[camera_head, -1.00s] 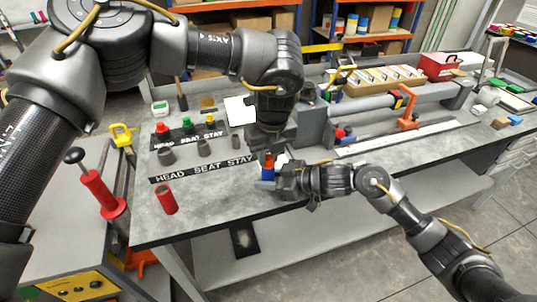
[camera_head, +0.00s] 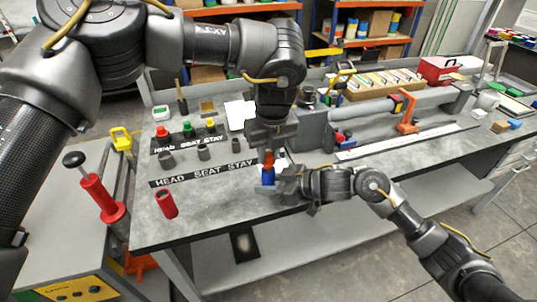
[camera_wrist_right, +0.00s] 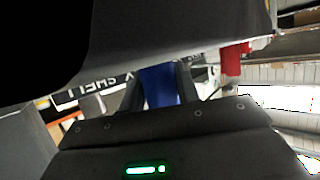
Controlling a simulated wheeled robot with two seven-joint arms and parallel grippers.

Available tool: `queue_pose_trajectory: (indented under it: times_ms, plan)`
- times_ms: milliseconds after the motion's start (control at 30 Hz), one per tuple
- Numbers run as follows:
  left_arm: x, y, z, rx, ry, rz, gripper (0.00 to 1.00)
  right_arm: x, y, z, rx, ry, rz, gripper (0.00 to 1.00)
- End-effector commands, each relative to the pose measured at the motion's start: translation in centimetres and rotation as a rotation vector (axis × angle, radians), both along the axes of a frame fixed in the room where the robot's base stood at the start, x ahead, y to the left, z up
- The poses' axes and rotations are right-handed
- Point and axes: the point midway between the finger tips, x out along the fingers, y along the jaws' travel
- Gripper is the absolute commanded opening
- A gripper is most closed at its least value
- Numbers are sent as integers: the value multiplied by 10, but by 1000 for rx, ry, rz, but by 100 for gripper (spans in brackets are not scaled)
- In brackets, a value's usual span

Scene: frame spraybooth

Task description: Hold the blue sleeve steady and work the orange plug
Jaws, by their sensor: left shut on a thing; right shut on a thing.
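The blue sleeve (camera_head: 267,175) stands upright near the front of the grey bench, and the orange plug (camera_head: 268,158) shows at its top. My right gripper (camera_head: 277,180) is shut on the sleeve from the right. In the right wrist view the sleeve (camera_wrist_right: 160,86) is between the dark fingers. My left gripper (camera_head: 269,149) is directly above the sleeve, pointing down, shut on the plug. Its fingers hide the plug's upper part. How deep the plug sits in the sleeve cannot be told.
A red cylinder (camera_head: 166,204) stands at the bench's front left. A labelled black strip (camera_head: 203,172) lies behind it, with several grey sleeves (camera_head: 204,152) and coloured plugs (camera_head: 188,130) further back. A grey fixture (camera_head: 313,128) stands close right of my left gripper.

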Motion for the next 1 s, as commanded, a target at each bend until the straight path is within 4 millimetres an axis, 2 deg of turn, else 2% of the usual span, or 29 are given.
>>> queue_pose_trajectory:
  times_ms: [633,967,1000]
  plan:
    - [0,0,28,0,-1,0,0,-1,0,0,-1,1,2,8]
    - [0,0,30,0,1,0,0,0,0,0,0,0,1,8]
    - [0,0,30,0,1,0,0,0,0,0,0,0,1,37]
